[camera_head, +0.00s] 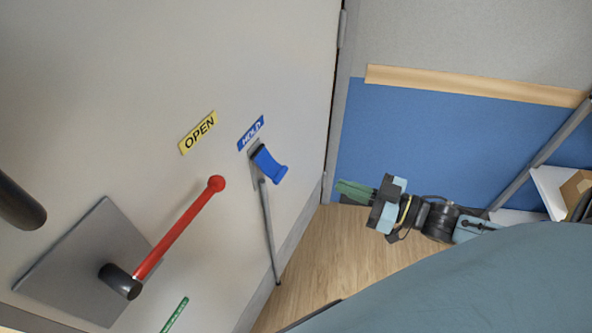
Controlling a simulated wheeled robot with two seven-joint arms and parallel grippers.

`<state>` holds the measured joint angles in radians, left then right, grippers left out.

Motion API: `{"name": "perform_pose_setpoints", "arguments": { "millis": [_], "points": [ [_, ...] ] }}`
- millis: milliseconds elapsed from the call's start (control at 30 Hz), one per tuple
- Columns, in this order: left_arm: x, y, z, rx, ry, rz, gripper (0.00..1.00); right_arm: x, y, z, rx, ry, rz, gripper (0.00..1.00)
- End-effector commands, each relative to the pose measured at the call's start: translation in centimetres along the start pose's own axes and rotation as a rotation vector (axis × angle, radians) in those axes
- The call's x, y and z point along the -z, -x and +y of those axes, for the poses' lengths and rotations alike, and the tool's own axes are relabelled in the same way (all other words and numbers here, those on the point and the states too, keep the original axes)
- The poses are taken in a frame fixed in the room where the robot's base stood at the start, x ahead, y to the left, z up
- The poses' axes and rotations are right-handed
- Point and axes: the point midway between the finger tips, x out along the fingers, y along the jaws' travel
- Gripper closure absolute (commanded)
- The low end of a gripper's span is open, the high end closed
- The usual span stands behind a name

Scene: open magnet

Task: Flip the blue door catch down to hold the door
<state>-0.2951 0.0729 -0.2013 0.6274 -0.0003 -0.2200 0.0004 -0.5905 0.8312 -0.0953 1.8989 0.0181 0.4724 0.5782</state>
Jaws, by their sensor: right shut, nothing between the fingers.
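The blue door catch (269,164) is mounted on the pale door (235,60), just below the blue HOLD label (251,133). Its blue lever sticks out from a grey plate and slants down to the right. A thin grey rod (268,230) runs down from the catch toward the floor. My right gripper (345,191) is shut and empty, with greenish fingers pointing left. It is to the right of the catch and apart from it, in front of the blue wall panel. My left gripper is not in view.
A red lever (182,226) with a black hub stands on a grey plate (60,262) on the door. A yellow OPEN label (198,132) is above it. A dark handle (18,200) is at the left edge. White shelves (552,190) stand at the right. Wooden floor (315,262) shows between.

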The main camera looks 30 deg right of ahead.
Motion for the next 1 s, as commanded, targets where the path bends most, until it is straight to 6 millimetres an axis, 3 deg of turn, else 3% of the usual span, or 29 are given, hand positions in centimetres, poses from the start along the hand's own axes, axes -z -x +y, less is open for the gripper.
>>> {"name": "perform_pose_setpoints", "arguments": {
  "millis": [633,700,1000],
  "points": [
    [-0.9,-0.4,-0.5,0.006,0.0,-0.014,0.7,0.1,-9.8,0.1,0.0,0.004,0.004,1.0],
    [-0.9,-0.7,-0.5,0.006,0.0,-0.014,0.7,-0.9,-10.7,0.1,-0.003,0.0,0.002,1.0],
    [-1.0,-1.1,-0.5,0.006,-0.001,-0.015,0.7,-2.8,-12.5,0.0,-0.001,0.002,0.0,1.0]
  ]
}}
